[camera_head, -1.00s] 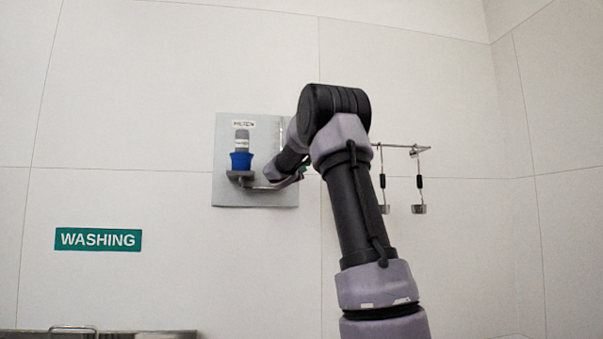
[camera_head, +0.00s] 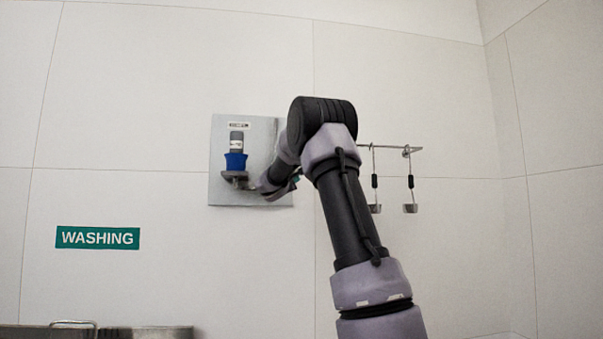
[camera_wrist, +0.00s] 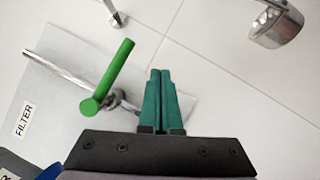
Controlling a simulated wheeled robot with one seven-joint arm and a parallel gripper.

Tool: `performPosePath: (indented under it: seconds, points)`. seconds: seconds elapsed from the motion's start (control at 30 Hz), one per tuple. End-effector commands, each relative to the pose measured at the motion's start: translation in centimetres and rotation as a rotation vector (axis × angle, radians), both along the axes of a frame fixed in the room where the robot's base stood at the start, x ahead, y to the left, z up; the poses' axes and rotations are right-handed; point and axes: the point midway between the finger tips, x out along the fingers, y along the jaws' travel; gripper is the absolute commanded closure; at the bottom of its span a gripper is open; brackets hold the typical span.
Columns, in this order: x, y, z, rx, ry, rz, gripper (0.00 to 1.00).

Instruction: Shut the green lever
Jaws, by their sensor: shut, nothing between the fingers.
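The green lever (camera_wrist: 112,75) shows in the wrist view as a bright green bar slanting from upper right to lower left, beside a metal pipe fitting. My gripper (camera_wrist: 160,73) has teal fingers pressed together, with nothing between them. In the picture it lies just right of the lever, with a gap between them. I cannot tell their difference in depth. In the head view, my arm hides the lever and most of my gripper, in front of the right part of the wall plate (camera_head: 222,135).
A blue and grey filter unit (camera_head: 235,162) sits on the plate, with a metal pipe (camera_wrist: 55,68) running from the plate area. A rail with hanging metal ladles (camera_head: 410,208) is right of my arm. A green WASHING sign (camera_head: 97,238) is lower left.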

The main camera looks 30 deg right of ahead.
Motion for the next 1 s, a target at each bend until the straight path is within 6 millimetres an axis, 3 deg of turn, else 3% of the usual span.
performPosePath:
  seconds: [0.6,1.0]
  points:
    - [-7.5,2.5,-4.7,0.000,0.000,0.001,1.00]
    - [-8.2,2.7,-5.1,-0.001,-0.001,0.000,1.00]
